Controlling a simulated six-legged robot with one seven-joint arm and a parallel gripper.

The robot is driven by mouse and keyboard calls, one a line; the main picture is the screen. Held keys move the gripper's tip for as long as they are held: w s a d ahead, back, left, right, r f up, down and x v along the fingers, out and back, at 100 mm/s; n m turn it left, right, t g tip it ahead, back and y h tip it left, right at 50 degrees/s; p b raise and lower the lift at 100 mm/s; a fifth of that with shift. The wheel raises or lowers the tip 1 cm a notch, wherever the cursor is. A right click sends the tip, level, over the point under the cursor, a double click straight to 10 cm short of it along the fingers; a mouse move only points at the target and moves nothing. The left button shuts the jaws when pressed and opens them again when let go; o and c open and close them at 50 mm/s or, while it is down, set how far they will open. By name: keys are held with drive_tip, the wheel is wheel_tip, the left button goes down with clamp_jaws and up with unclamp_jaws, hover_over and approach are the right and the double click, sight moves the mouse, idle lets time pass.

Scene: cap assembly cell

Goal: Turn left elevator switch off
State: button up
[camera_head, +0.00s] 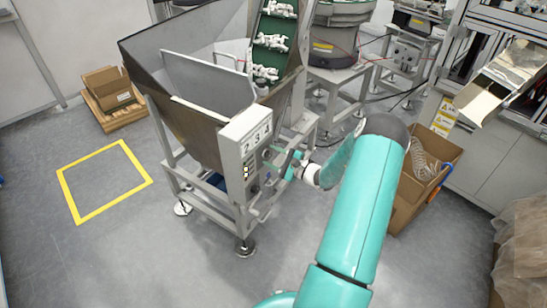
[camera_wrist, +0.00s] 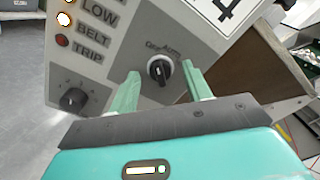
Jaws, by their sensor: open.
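The elevator's grey control box (camera_head: 243,150) is on the front of the metal hopper in the head view. Its panel (camera_wrist: 115,70) fills much of the wrist view. A black rotary switch (camera_wrist: 160,70) with a white pointer mark sits on the panel, with small lettering around it that reads in part "OFF" and "AUTO". My gripper (camera_wrist: 159,75) is open, with one teal finger on each side of the switch in the picture. I cannot tell whether the fingers touch it. In the head view my gripper (camera_head: 293,165) is close to the box's right side.
A second black knob (camera_wrist: 73,99) sits lower left on the panel, near lamps labelled "LOW", "BELT" and "TRIP". The hopper (camera_head: 190,120) stands on a metal frame. A cardboard box (camera_head: 418,185) stands right of my arm.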

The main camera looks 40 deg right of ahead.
drive_tip(key=shift+s, duration=0.1)
drive_tip(key=v, duration=1.3)
drive_tip(key=shift+s, duration=0.3)
drive_tip(key=w+a+r+n+g+y, duration=0.2)
drive_tip(key=a+r+n+g, duration=0.5)
drive_tip(key=a, duration=0.6)
drive_tip(key=w+a+r+n+g+y, duration=0.1)
drive_tip(key=a+r+n+g+y, duration=0.1)
drive_tip(key=a+r+n+g, duration=0.65)
drive_tip(key=s+a+r+n+t+h, duration=0.2)
drive_tip(key=s+a+r+n+h, duration=0.2)
drive_tip(key=s+a+r, duration=0.3)
drive_tip(key=s+a+r+n+t+h, duration=0.1)
drive_tip(key=s+a+r+n+h, duration=0.3)
drive_tip(key=s+a+r, duration=0.3)
drive_tip(key=shift+a+t+h, duration=0.35)
drive_tip(key=shift+a+h, duration=0.15)
drive_tip(key=shift+a, duration=1.7)
